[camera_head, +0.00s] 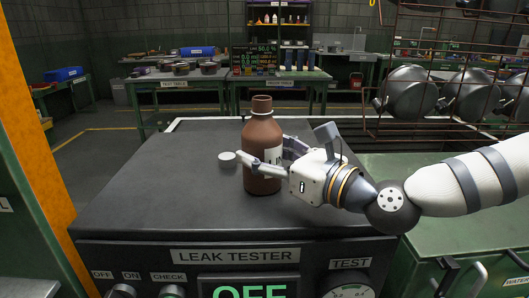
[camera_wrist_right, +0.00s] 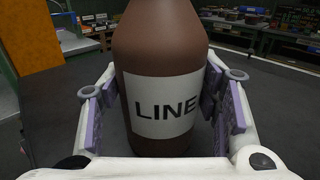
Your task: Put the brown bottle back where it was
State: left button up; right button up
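The brown bottle (camera_head: 262,138) stands upright on the dark top of the leak tester (camera_head: 130,195). My right gripper (camera_head: 265,160) reaches in from the right at the bottle's lower half, one finger on each side. In the wrist view the finger pads lie close along both sides of the bottle; I cannot tell whether they press on it. My left gripper is not in view.
Metal pots (camera_head: 408,90) hang on a red wire rack at the right. Work tables (camera_head: 175,82) stand behind. The tester top's left side is clear.

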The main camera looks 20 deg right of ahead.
jog(key=o, duration=0.4)
jog(key=shift+s+a, duration=0.1)
jog(key=shift+r, duration=0.1)
jog(key=shift+s+d+r, duration=0.1)
jog(key=shift+s+d, duration=0.15)
jog(key=p+v, duration=0.1)
jog(key=v, duration=0.2)
jog(key=p+v, duration=0.1)
jog(key=v, duration=0.3)
jog(key=p+v, duration=0.1)
jog(key=v, duration=0.2)
jog(key=shift+s+d+r, duration=0.15)
jog(key=shift+s+r, duration=0.2)
jog(key=shift+s+d+f, duration=0.1)
jog(key=shift+s+f, duration=0.15)
jog(key=shift+s, duration=0.05)
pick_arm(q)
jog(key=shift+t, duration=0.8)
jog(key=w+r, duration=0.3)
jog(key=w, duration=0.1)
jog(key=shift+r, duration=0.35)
pick_arm(e)
jog(key=shift+f, duration=0.15)
